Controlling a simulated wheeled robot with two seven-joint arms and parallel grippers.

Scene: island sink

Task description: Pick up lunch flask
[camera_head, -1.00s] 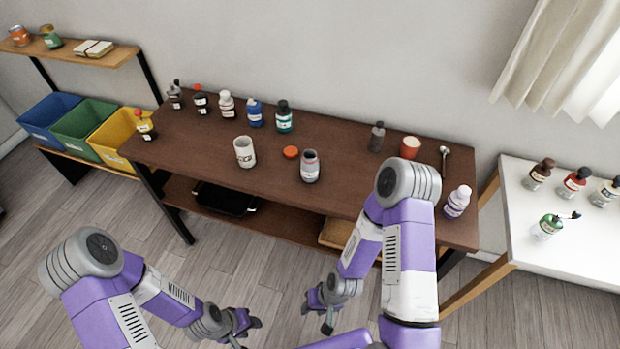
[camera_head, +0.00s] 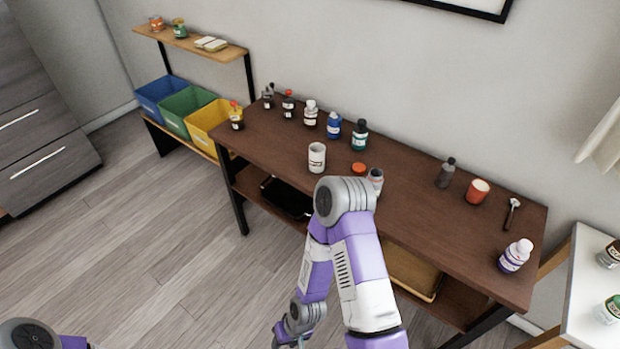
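A small grey container with a white label (camera_head: 375,180) stands upright on the brown table, beside a loose orange lid (camera_head: 359,168). It looks most like the lunch flask, but I cannot tell for sure. My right arm hides part of its lower side. My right gripper (camera_head: 292,338) is low in front of the table, at the bottom edge of the view and well apart from the container. Its fingertips are mostly cut off, so its opening cannot be told. My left gripper is out of view.
Several bottles line the back, including a teal one (camera_head: 360,135). Floor (camera_head: 150,255) is clear at left.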

